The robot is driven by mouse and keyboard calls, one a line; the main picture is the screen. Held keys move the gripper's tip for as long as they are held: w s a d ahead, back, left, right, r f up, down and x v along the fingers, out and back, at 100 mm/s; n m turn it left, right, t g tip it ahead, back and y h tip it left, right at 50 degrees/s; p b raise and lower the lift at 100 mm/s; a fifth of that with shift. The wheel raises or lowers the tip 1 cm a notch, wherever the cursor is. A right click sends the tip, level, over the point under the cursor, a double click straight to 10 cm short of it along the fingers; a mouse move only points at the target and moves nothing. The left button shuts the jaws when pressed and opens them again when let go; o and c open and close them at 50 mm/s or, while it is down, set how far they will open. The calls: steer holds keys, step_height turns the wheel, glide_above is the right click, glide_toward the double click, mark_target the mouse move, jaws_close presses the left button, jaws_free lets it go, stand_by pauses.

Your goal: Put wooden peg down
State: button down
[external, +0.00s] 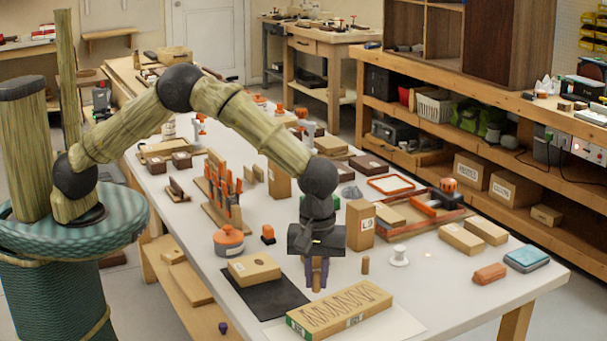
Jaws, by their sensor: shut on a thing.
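My gripper (316,272) points straight down over the front part of the white table. Its two purple fingers are shut on a wooden peg (317,283), a small brown upright piece whose lower end shows between and below the fingertips. The peg is just behind the long box with a zigzag pattern (340,309). I cannot tell whether its lower end touches the table. A similar small wooden peg (365,265) stands upright on the table to the right of my gripper.
A black mat (262,300) bearing a wooden block (254,269) lies left of my gripper. Bare white tabletop (435,285) shows at the right.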

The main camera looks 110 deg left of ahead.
mark_target(316, 292)
steer(key=shift+f, duration=0.65)
steer(key=shift+f, duration=1.85)
steer(key=shift+f, duration=0.15)
steer(key=c, duration=1.4)
jaws_free()
steer(key=shift+o, duration=0.2)
step_height(316, 292, up, 12)
steer(key=shift+r, duration=0.15)
